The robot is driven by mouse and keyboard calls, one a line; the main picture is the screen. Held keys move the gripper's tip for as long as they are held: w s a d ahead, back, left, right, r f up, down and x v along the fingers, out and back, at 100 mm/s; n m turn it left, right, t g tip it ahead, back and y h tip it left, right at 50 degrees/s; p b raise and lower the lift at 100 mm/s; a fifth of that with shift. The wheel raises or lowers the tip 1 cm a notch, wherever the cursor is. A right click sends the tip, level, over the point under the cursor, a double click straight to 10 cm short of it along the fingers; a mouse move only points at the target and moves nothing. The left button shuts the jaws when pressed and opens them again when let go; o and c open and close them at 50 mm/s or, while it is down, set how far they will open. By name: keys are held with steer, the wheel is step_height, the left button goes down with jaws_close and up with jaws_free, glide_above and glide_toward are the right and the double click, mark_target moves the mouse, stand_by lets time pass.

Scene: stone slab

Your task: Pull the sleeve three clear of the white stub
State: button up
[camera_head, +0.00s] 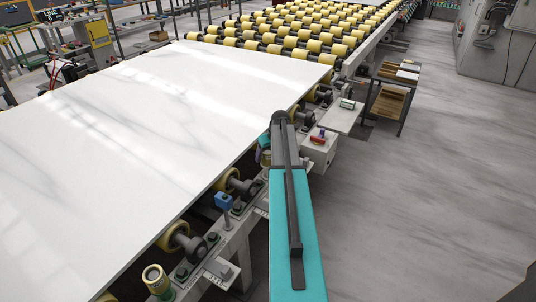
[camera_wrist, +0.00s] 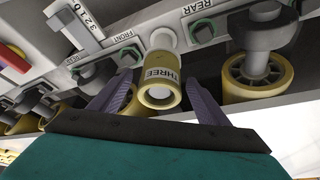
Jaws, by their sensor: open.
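Sleeve three (camera_wrist: 162,74), a pale yellow cylinder with a "THREE" label and a yellow end rim, is in the middle of the wrist view. The white stub (camera_wrist: 162,38) shows behind it at the frame, and a white round face shows inside the rim. The sleeve sits on the stub. My gripper (camera_wrist: 158,82) is open, with one purple finger on each side of the sleeve. A gap shows on both sides; I cannot tell how deep the fingers reach. In the head view my teal arm mostly hides this spot.
Yellow rollers (camera_wrist: 257,74) flank the sleeve closely. FRONT and REAR labels mark the grey frame (camera_wrist: 204,62). A numbered white scale (camera_wrist: 75,23) is at upper left. In the head view a white slab (camera_head: 130,150) lies left of my arm; the floor (camera_head: 430,180) to the right is clear.

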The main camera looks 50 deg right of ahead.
steer(key=c, duration=1.2)
steer(key=shift+r, duration=0.1)
steer(key=shift+r+p, duration=1.65)
steer(key=shift+r, duration=2)
steer(key=shift+r+p, duration=1.3)
steer(key=shift+r, duration=1.6)
